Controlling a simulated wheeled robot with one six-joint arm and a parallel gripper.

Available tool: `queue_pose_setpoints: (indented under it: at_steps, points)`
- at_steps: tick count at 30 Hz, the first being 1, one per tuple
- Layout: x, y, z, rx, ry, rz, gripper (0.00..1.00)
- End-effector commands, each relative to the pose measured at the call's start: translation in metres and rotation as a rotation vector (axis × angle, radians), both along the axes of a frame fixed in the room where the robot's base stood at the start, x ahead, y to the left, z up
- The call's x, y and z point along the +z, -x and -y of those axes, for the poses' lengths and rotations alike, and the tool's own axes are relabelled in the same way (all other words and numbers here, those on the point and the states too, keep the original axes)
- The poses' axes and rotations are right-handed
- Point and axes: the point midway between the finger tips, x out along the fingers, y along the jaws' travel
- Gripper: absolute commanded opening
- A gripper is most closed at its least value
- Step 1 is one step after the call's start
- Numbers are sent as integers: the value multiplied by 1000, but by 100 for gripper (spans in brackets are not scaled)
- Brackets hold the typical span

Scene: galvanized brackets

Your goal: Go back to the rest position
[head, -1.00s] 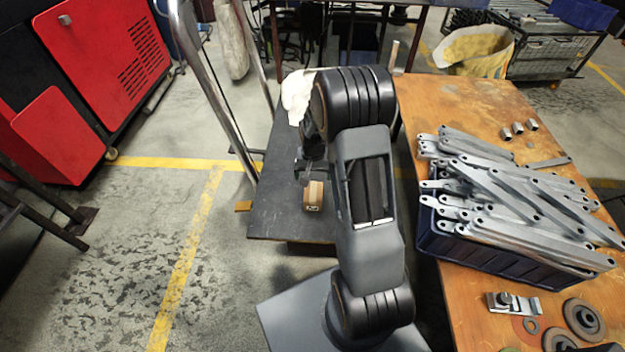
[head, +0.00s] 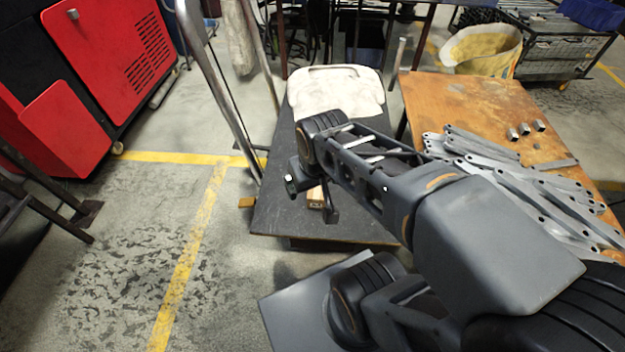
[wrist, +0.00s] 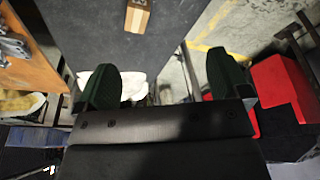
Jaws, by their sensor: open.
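My gripper (head: 311,187) is above the dark cart top near its front part in the head view. In the wrist view my gripper (wrist: 165,88) shows two dark green fingertips set wide apart with nothing between them. A small cardboard box (head: 316,197) lies on the dark cart top (head: 280,219), partly hidden by my gripper in the head view. The box also shows at the top of the wrist view (wrist: 138,15), apart from the fingers.
A white bundle (head: 335,92) lies at the cart's far end. The wooden table (head: 440,95) with a pile of grey brackets (head: 500,165) stands to the right, partly behind my arm. A red machine (head: 70,130) stands at left. Yellow-lined floor between is clear.

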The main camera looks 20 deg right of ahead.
Motion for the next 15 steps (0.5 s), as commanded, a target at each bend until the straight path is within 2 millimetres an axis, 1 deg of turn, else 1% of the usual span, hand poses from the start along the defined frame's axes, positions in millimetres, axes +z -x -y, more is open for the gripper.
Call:
queue_pose_setpoints:
  at_steps: [7,10,13,15]
  points:
    - [0,0,0,0,0,0,94]
    - [5,-1,0,0,1,2,94]
    - [17,-2,2,1,4,8,94]
    - [30,-4,4,3,10,15,94]
